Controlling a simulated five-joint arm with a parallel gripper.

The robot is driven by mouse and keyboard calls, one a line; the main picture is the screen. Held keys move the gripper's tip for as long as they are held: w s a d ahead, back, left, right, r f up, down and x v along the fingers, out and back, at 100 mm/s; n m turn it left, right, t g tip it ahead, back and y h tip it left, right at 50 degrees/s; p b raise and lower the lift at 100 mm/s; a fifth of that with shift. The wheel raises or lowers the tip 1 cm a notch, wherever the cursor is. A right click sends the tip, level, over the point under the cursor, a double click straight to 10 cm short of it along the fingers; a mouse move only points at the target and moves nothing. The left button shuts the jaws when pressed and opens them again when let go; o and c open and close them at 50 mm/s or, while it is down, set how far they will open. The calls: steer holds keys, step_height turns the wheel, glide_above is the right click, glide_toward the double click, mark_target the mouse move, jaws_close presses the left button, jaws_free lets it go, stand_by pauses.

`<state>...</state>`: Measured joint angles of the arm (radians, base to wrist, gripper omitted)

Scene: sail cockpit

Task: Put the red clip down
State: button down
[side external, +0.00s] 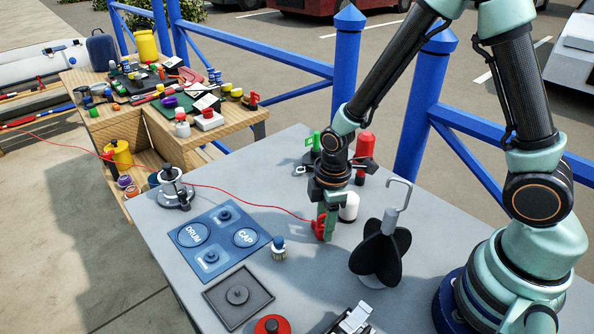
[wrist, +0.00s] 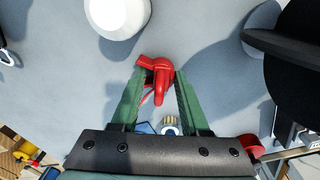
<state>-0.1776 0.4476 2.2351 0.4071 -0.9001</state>
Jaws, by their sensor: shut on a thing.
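The red clip (side external: 319,226) is low over the grey table, left of a white cylinder. I cannot tell whether it touches the tabletop. My gripper (side external: 328,222) points down and is shut on the clip. In the wrist view the clip (wrist: 158,78) sits between the tips of my green fingers (wrist: 155,88), with its bent part at the far end. A thin red line (side external: 254,205) runs from the clip leftwards across the table and beyond its edge.
The white cylinder (side external: 349,207) stands close behind the clip, and a black-finned stand with a hook (side external: 378,253) is at right. A blue tray marked DRUM and CAP (side external: 217,240), a small blue-topped piece (side external: 279,250) and a dark square tray (side external: 256,306) lie left and in front.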

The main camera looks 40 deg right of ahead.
steer(key=shift+f, duration=0.15)
steer(key=shift+c, duration=2)
jaws_free()
steer(key=r, duration=1.2)
steer(key=shift+s+d+r, duration=0.1)
steer(key=shift+s+r, duration=0.1)
steer(key=shift+s, duration=0.1)
steer(key=s+d+r+m+t, duration=0.2)
steer(key=r+m, duration=0.3)
steer(key=s+d+r+m+t, duration=0.1)
steer(key=d+r+m+t, duration=0.1)
steer(key=r+m, duration=0.4)
steer(key=shift+s+d+t, duration=0.3)
steer(key=shift+s+d, duration=0.1)
steer(key=shift+d, duration=0.3)
steer(key=shift+o, duration=0.9)
steer(key=shift+s+d+r+m, duration=0.25)
steer(key=shift+r+m, duration=0.1)
steer(key=shift+m, duration=0.35)
